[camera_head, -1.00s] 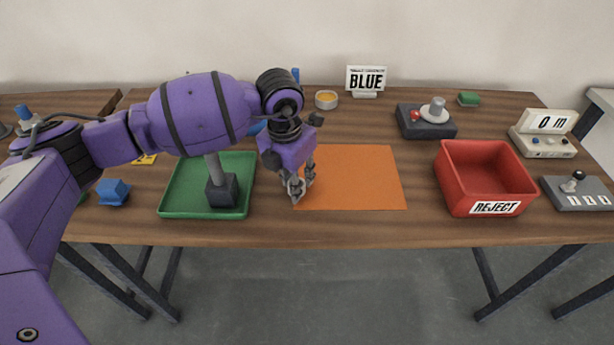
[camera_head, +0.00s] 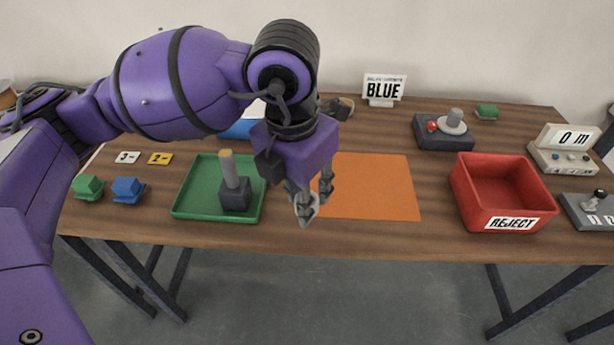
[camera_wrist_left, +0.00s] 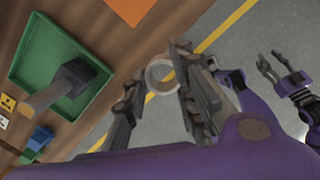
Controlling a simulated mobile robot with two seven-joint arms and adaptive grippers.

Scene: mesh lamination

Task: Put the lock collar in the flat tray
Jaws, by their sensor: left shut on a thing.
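The lock collar, a pale grey ring (camera_wrist_left: 162,75), is between the fingertips of my left gripper (camera_wrist_left: 158,88) in the left wrist view. In the head view my left gripper (camera_head: 313,200) points down, shut on the collar (camera_head: 305,211), above the table's front part, right of the green flat tray. The flat tray (camera_head: 190,205) is low-walled and holds a dark block with an upright post (camera_head: 234,195). The tray also shows in the wrist view (camera_wrist_left: 35,62). My right gripper (camera_wrist_left: 281,68) shows at the right of the wrist view, its fingers apart and empty.
An orange mat (camera_head: 375,190) lies right of the tray. A red REJECT bin (camera_head: 470,210) stands further right. A green block (camera_head: 88,187) and a blue block (camera_head: 128,190) sit left of the tray. Number cards (camera_head: 160,158) lie behind them.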

